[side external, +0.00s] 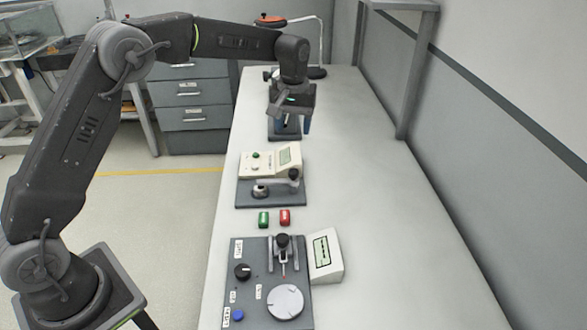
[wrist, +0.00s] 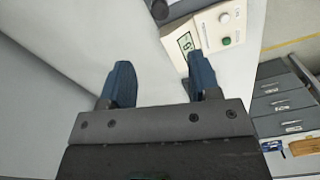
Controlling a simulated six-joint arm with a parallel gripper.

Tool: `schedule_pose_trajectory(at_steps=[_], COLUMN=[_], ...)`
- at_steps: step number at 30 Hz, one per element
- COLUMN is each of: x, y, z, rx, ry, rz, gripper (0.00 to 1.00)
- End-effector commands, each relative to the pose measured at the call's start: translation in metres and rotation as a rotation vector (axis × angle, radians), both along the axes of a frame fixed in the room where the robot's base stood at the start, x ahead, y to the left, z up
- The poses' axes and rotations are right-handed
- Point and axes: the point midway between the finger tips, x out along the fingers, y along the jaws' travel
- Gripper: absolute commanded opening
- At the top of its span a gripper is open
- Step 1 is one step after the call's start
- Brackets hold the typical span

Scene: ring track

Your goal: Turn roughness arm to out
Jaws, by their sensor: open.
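The middle station has a cream box (side external: 284,157) with a display and a green button, on a grey base (side external: 243,196). A light swing arm with a black knob (side external: 293,174) lies across its front; I cannot tell for sure that this is the roughness arm, and I read no "out" mark. The cream box also shows at the top of the wrist view (wrist: 212,27), with a dark part (wrist: 162,8) at the picture's edge. My gripper (side external: 292,122) is beyond this station, above the bench. In the wrist view its blue fingers (wrist: 161,75) are apart and empty.
A front plate (side external: 262,262) carries a black knob, a blue button and a round disc, with a display box (side external: 325,255) beside it. A green block (side external: 263,219) and a red block (side external: 285,217) lie between the stations. The bench's right side (side external: 400,240) is clear. A shelf post (side external: 412,85) stands right.

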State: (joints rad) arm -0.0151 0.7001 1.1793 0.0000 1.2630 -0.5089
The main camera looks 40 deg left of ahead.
Motion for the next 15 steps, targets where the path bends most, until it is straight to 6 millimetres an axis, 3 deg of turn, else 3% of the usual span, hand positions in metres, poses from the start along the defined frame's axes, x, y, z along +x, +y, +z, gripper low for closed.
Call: schedule_pose_trajectory(at_steps=[5,15], x=[0.0,-0.001], y=[0.0,0.0], z=[-0.018,-0.087], rx=[0.0,0.0], ry=[0.004,0.004], rz=[0.001,0.0], gripper=[0.56,0.56])
